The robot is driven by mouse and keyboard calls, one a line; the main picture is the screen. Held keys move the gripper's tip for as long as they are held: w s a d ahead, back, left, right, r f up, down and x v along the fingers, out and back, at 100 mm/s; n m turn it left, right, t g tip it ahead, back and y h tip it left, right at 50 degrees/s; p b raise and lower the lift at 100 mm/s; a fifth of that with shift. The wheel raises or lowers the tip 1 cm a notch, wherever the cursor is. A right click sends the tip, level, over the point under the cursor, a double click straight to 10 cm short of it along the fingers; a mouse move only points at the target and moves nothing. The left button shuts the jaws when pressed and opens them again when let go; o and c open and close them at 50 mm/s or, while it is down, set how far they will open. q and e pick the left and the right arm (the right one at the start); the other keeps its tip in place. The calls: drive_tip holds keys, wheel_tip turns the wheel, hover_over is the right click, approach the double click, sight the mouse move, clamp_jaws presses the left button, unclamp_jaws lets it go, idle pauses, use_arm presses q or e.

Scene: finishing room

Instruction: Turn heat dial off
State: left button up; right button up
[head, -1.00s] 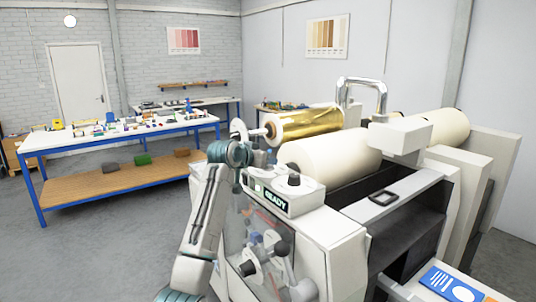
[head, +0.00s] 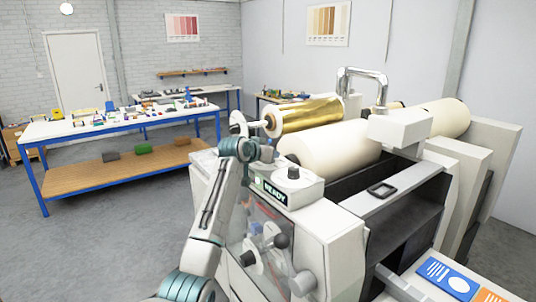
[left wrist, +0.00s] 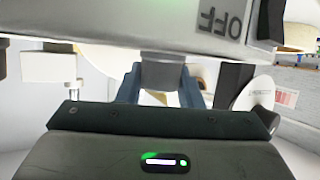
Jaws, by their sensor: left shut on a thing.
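The white laminating machine (head: 335,235) fills the right of the head view. Its control box has a green READY display (head: 272,191) and a black knob (head: 293,174) on top. My left gripper (head: 266,153) is at the far left side of this box, mostly hidden by my wrist. In the left wrist view, its two blue-grey fingers (left wrist: 160,92) stand on either side of a grey round dial (left wrist: 162,72) and are shut on it. My right gripper is not in view.
A gold foil roll (head: 305,115) and a cream roll (head: 330,153) lie behind the control box. A bent metal handle (head: 362,75) rises at the back. A blue-framed workbench (head: 120,130) stands at the left, with open floor in front.

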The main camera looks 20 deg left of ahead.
use_arm(q)
drive_tip(key=n+y, duration=0.3)
drive_tip(key=y, duration=0.1)
drive_tip(key=shift+d, duration=0.1)
drive_tip(key=shift+n+y, duration=0.6)
drive_tip(key=shift+n, duration=0.1)
drive_tip(key=o, duration=1)
drive_tip(key=shift+s, duration=0.1)
